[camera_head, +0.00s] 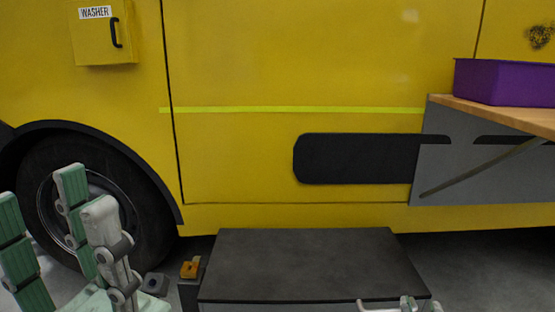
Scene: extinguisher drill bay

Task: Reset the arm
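My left gripper (48,196) is at the lower left, in front of the vehicle's wheel. Its green-padded fingers point up and stand apart, with nothing visible between them. A small pale grey part of my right gripper (402,304) shows at the bottom edge, in front of the dark step box. Its fingers are mostly cut off by the frame, so its opening and any contents are hidden.
A yellow vehicle side (300,60) fills the back, with a washer box (100,40) at upper left. A black step box (305,262) stands low in the middle. An orange-topped post (190,270) is beside it. A purple bin (505,82) sits on a wooden shelf (500,112) at right.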

